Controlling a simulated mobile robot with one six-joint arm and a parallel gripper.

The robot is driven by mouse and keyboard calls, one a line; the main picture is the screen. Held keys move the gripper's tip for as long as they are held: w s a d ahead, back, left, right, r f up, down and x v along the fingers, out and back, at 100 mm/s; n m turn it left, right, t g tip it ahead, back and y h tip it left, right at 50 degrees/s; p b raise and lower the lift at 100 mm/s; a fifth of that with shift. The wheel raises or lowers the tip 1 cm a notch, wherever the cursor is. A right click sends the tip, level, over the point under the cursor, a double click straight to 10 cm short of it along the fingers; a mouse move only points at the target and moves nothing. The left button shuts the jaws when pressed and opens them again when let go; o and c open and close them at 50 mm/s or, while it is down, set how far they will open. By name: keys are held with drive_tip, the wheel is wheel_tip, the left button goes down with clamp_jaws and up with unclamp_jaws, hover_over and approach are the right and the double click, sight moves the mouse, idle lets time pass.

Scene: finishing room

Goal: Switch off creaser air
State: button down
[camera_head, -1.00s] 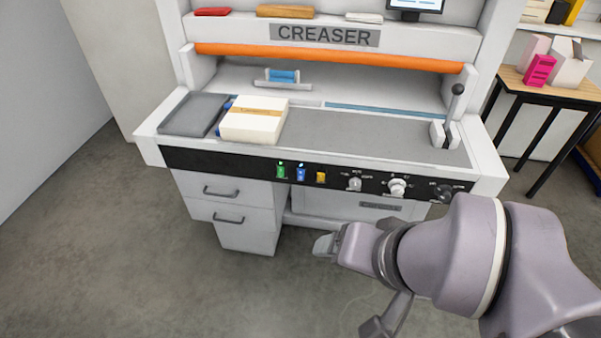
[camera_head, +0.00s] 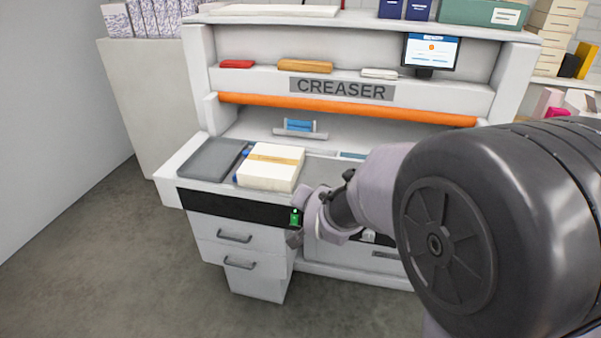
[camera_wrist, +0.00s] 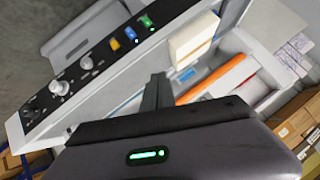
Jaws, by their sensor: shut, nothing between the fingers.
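The creaser (camera_head: 345,90) stands ahead with a dark control strip (camera_head: 235,208) along its front edge. In the wrist view the strip carries a green switch (camera_wrist: 147,22), a blue switch (camera_wrist: 130,34) and a yellow switch (camera_wrist: 115,44) in a row. The green switch (camera_head: 295,217) shows a lit green light in the head view; my arm hides the blue and yellow ones there. The labels are too small to read, so I cannot tell which is air. My gripper (camera_wrist: 158,90) is shut and empty, apart from the switches in the wrist view.
Several knobs (camera_wrist: 60,87) sit along the same strip. A paper stack (camera_head: 270,167) and a grey pad (camera_head: 212,158) lie on the creaser's bed. Drawers (camera_head: 235,236) are below. The floor at front left is clear.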

drive_tip(key=w+a+f+t+h, duration=0.1)
drive_tip(key=w+f+h, duration=0.15)
drive_tip(key=f, duration=0.55)
drive_tip(key=w+a+f+t+h, duration=0.1)
drive_tip(key=w+f, duration=0.3)
drive_tip(key=f, duration=0.4)
drive_tip(key=s+f+n+t+h+p, duration=0.1)
drive_tip(key=s+f+n+t, duration=0.1)
drive_tip(key=f, duration=0.8)
drive_tip(key=shift+s+f+n+t, duration=0.3)
drive_tip(key=shift+s, duration=0.4)
drive_tip(key=b+x, duration=0.4)
drive_tip(key=x, duration=1)
drive_tip(key=shift+d, duration=0.25)
drive_tip(key=shift+r, duration=0.1)
